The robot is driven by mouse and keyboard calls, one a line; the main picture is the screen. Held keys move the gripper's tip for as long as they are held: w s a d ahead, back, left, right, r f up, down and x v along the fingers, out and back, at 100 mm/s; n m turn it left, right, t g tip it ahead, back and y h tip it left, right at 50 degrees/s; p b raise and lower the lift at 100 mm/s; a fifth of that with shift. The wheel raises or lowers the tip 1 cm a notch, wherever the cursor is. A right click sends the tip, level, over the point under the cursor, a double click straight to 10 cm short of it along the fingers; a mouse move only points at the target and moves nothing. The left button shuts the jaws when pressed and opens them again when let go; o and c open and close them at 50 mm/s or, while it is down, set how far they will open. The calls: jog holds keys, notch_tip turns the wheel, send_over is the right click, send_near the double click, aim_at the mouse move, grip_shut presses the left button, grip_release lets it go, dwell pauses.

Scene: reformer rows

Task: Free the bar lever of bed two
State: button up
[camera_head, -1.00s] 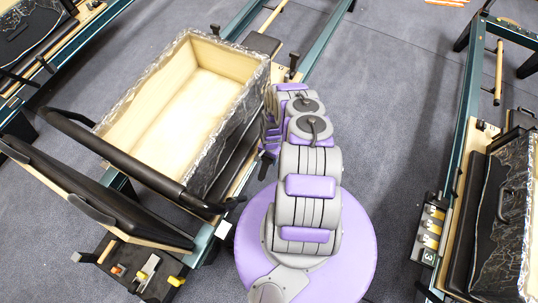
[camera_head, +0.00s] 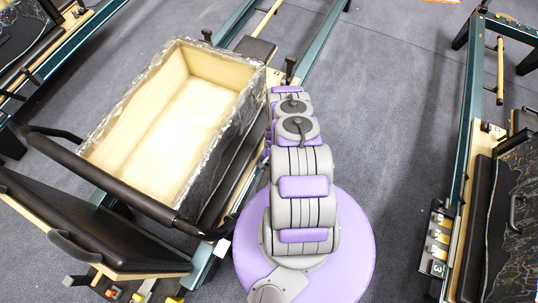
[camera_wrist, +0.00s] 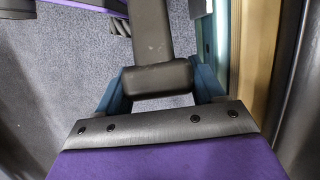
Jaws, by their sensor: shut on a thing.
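Bed two is the left bed, with a black bar (camera_head: 110,190) across its front end. In the wrist view, my gripper (camera_wrist: 161,78) has its two blue fingers on either side of a dark padded block. The block ends a dark arm that runs up the picture, which looks like the bar lever (camera_wrist: 150,30). My gripper is shut on it. In the head view my arm hides the gripper and most of the lever. I cannot tell whether the lever is still latched.
An open wooden box (camera_head: 160,120) with marbled sides stands on bed two. A black padded board (camera_head: 90,225) lies before the bar. The bed at right carries a number plate (camera_head: 437,240). Grey floor lies clear between the beds.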

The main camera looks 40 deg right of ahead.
jog(key=shift+a, duration=0.2)
jog(key=o, duration=1.4)
jog(key=shift+r, duration=0.1)
jog(key=shift+o, duration=0.2)
jog(key=shift+d+r, duration=0.1)
jog(key=shift+d, duration=0.05)
jog(key=p+v, duration=0.4)
jog(key=v, duration=1.3)
